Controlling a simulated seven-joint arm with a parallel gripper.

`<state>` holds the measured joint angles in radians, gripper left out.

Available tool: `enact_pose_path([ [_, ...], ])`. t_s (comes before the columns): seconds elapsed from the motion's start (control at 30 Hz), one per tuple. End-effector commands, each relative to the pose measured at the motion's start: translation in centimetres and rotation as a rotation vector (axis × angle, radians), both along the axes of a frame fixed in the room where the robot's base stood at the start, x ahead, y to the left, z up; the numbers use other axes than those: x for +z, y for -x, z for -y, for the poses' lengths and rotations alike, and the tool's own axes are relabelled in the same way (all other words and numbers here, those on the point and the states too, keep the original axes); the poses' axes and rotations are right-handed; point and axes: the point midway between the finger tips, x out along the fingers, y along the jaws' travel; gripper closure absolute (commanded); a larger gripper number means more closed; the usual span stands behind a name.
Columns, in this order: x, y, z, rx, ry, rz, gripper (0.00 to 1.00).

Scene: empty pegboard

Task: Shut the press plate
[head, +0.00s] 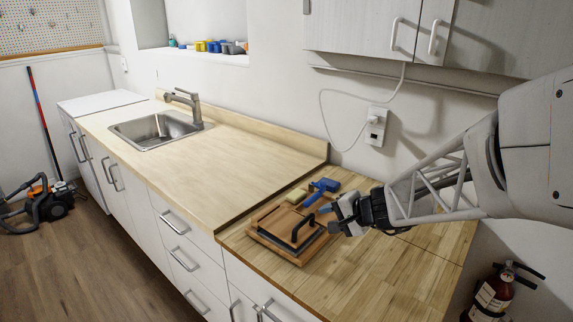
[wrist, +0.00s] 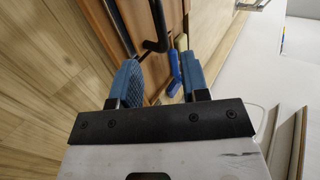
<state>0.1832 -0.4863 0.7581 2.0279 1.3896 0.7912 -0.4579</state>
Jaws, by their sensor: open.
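The wooden press (head: 268,241) lies on the wood counter at the near end, with a black handle (head: 295,233) standing up from its top. A dark layer shows along its near right edge, and I cannot tell whether its plate is fully down. My gripper (head: 337,214) is open and empty, just right of the handle. In the wrist view the black handle (wrist: 160,25) runs down beyond the gap between the fingers of my gripper (wrist: 160,68). The press's reddish wood (wrist: 98,28) shows beyond the left finger. I see no contact between fingers and handle.
A blue tool (head: 322,187) and a yellow sponge (head: 292,197) lie close behind the press; the tool also shows in the wrist view (wrist: 174,68). The wall with its outlet (head: 376,126) stands behind. The counter toward the sink (head: 157,130) is clear.

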Motion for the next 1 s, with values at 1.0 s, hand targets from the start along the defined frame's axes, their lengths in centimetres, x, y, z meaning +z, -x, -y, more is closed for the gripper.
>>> enact_pose_path([
  [1.0, 1.5, -1.5, -3.9, 0.112, 0.250, -0.345, 0.58],
])
